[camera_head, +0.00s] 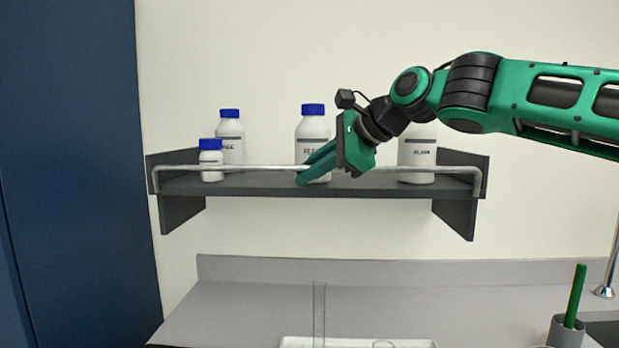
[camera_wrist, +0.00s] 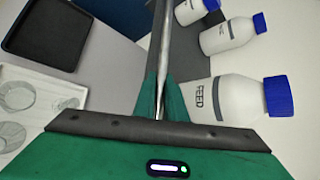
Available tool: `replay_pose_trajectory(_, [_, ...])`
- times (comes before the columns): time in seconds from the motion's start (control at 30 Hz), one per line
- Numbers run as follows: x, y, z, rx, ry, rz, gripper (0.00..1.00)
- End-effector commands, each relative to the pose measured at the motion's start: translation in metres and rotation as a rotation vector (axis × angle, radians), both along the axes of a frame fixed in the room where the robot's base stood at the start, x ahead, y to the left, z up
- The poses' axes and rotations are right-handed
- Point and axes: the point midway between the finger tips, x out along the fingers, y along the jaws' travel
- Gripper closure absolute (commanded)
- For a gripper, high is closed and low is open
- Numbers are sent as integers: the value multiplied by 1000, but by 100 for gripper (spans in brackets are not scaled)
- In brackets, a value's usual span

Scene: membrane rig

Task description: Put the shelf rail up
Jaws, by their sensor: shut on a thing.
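The shelf rail (camera_head: 240,168) is a thin pale metal bar with bent-down ends, running along the front of the dark grey shelf (camera_head: 260,188). Its long bar stands a little above the shelf board, and its ends reach down at the shelf's left and right ends. My green gripper (camera_head: 303,178) comes from the upper right and is shut on the rail near its middle. In the wrist view, the rail (camera_wrist: 164,50) runs between my fingers (camera_wrist: 162,88). The fingers hide a short stretch of it.
White bottles stand on the shelf behind the rail: a small one (camera_head: 210,165), a taller one (camera_head: 231,145), a middle one (camera_head: 313,128) close to my fingers, and one at right (camera_head: 417,155) partly behind my arm. Below are a counter (camera_head: 240,298), white tray (camera_head: 300,342) and green stick (camera_head: 576,295).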

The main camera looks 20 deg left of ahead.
Motion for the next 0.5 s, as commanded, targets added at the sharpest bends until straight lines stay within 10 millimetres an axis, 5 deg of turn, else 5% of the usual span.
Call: replay_pose_trajectory(0.5, [8, 1, 4, -26, 125, -2, 100])
